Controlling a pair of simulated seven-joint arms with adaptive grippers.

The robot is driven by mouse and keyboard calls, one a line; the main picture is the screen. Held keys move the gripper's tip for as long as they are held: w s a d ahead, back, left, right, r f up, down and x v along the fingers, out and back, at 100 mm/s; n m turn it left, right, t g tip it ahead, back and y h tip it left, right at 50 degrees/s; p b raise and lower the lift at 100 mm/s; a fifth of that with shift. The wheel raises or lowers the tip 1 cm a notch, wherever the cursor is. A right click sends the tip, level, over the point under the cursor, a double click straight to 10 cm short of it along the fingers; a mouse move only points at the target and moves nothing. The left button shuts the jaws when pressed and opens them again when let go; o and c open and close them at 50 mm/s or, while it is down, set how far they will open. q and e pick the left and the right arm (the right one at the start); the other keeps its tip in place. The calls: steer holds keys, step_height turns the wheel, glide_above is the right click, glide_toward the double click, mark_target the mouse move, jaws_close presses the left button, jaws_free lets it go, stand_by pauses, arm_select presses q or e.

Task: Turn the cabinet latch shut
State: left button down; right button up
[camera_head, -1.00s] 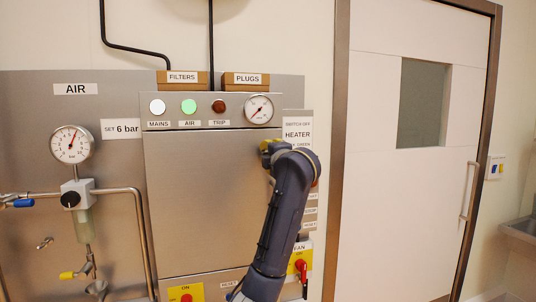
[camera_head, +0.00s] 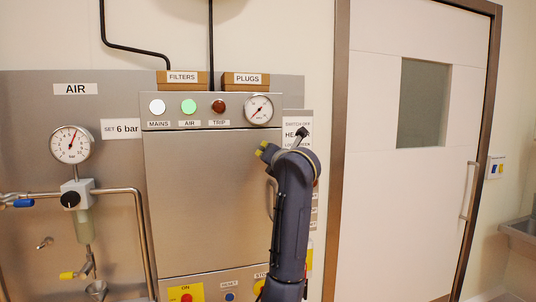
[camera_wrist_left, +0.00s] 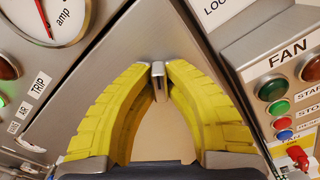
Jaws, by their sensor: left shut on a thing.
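The cabinet is the grey metal box in the middle of the head view, with a plain door (camera_head: 200,200) that looks closed. My left gripper (camera_head: 262,150) is at the door's upper right edge; its yellow fingers show tilted there. In the left wrist view the two yellow fingers of the left gripper (camera_wrist_left: 158,82) close on a small grey metal latch (camera_wrist_left: 158,72), held between the fingertips. The latch is hidden in the head view. My right gripper is not in view.
A panel strip with a FAN label (camera_wrist_left: 290,55) and push buttons stands close on the right. A round gauge (camera_head: 258,109) and lamps sit above the door. Boxes labelled FILTERS (camera_head: 182,80) and PLUGS (camera_head: 246,82) rest on top. Air piping (camera_head: 130,192) is at left.

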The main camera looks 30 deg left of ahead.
arm_select(q)
steer(key=n, duration=0.6)
steer(key=shift+n, duration=0.4)
stand_by(0.4)
steer(key=c, duration=1.4)
jaws_free()
steer(key=v, duration=1.2)
